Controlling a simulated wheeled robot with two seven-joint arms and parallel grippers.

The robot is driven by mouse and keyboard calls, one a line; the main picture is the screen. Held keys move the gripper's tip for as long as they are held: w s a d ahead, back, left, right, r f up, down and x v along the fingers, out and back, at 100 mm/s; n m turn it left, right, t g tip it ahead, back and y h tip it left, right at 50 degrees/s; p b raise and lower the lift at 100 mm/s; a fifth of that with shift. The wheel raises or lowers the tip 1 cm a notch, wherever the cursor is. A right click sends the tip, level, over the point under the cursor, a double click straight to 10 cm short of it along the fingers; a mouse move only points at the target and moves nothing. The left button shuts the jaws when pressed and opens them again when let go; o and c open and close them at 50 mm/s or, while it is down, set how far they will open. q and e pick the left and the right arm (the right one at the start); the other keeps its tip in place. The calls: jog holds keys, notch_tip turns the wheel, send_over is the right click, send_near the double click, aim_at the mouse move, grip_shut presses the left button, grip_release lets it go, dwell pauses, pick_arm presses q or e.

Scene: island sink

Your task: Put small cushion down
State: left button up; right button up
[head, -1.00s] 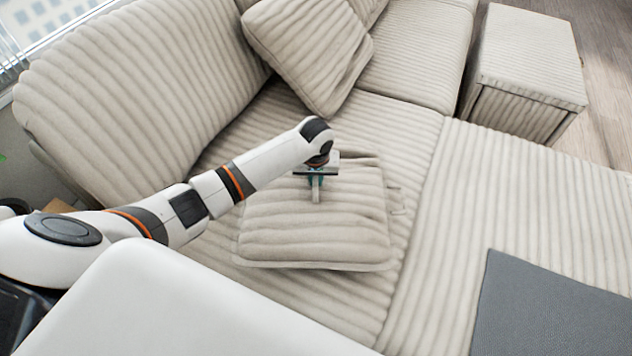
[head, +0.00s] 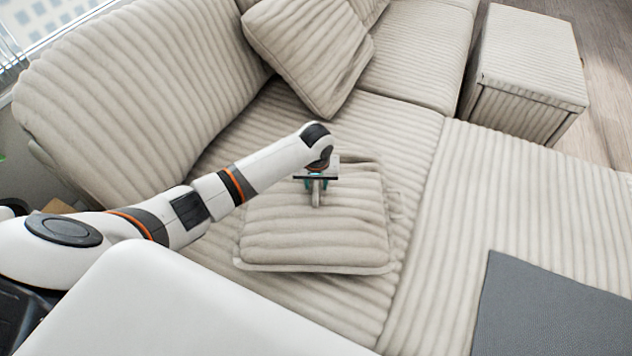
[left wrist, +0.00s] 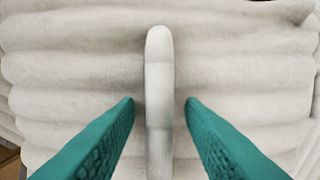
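The small cushion (head: 315,235) is beige and ribbed, and lies flat on the sofa seat. A pale upright strip like a handle (left wrist: 158,100) stands up from ribbed beige fabric in the left wrist view. My left gripper (head: 317,186) is over the upper part of the cushion. Its teal fingers (left wrist: 160,104) are apart, one on each side of the strip, with a visible gap on both sides. Whether the fingertips touch the cushion cannot be told. My right gripper is not in view.
A larger beige cushion (head: 308,50) leans on the sofa back behind the small one. A grey mat or blanket (head: 545,310) lies at lower right. A beige ottoman (head: 530,60) stands at far right.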

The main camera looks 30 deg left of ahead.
pick_arm(q)
notch_tip(320, 180, up, 12)
jog(key=s+p, duration=0.1)
jog(key=p, duration=0.1)
jog(key=shift+s+d+f, duration=0.25)
jog(key=shift+s+d, duration=0.05)
jog(key=shift+d, duration=0.05)
jog(key=shift+f, duration=0.1)
